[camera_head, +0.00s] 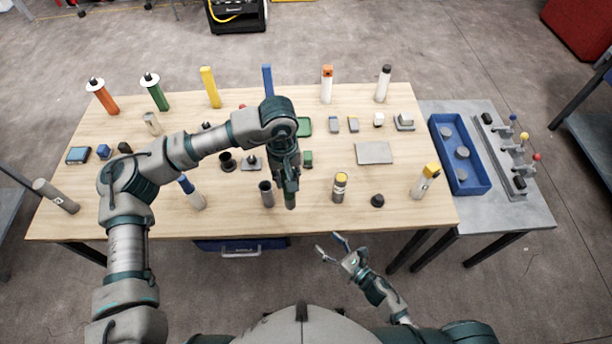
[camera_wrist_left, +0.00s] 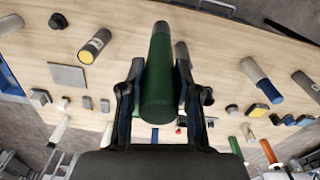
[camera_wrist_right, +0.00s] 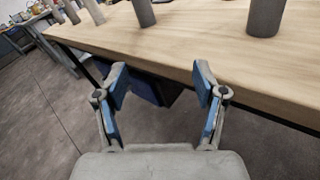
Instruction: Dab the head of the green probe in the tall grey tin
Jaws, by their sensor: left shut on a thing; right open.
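My left gripper (camera_head: 287,178) is shut on a green probe (camera_head: 291,198), which hangs below the fingers near the table's front edge. In the left wrist view the green probe (camera_wrist_left: 159,75) lies between the two fingers. The tall grey tin (camera_head: 266,194) stands upright just left of the probe in the head view, with a dark open top. In the left wrist view a grey cylinder (camera_wrist_left: 182,52), apparently this tin, shows partly hidden behind the probe. The probe's lower end looks beside the tin, not inside it. My right gripper (camera_head: 332,244) is open and empty in front of the table.
A yellow-topped grey can (camera_head: 340,187) and a small dark knob (camera_head: 377,201) stand right of the probe. A blue-topped cylinder (camera_head: 192,192) stands left of the tin. A flat grey plate (camera_head: 374,153) lies behind. A side table holds a blue tray (camera_head: 476,182).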

